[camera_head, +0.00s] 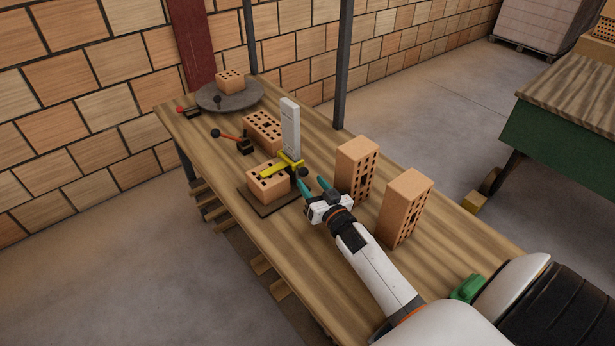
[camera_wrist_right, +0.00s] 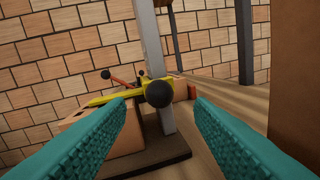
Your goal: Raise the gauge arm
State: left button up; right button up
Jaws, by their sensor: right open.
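The yellow gauge arm (camera_head: 284,165) reaches out from a pale upright post (camera_head: 291,128) over a brick (camera_head: 268,182) on a dark base plate (camera_head: 265,201). It looks low, at about the height of the brick's top; I cannot tell whether they touch. A black knob (camera_wrist_right: 159,93) shows at the arm's post end in the right wrist view. My right gripper (camera_head: 315,184) is open and empty, close to the knob, which lies ahead between the teal fingers (camera_wrist_right: 160,120) in the wrist view. My left gripper is not in view.
Two upright bricks (camera_head: 357,170) (camera_head: 405,208) stand beside my right arm. Another brick (camera_head: 262,131) lies behind the post. A red-handled lever (camera_head: 230,137) and a round turntable (camera_head: 230,97) with a brick stand farther along the wooden bench (camera_head: 300,250).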

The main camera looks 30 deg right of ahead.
jog(key=w, duration=0.3)
jog(key=shift+d+r, duration=0.1)
jog(key=shift+d, duration=0.05)
jog(key=shift+w, duration=0.2)
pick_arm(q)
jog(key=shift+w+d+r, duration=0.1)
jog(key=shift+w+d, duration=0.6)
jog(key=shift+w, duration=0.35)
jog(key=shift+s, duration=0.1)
pick_arm(e)
jog(key=shift+c, duration=1.2)
grip_shut()
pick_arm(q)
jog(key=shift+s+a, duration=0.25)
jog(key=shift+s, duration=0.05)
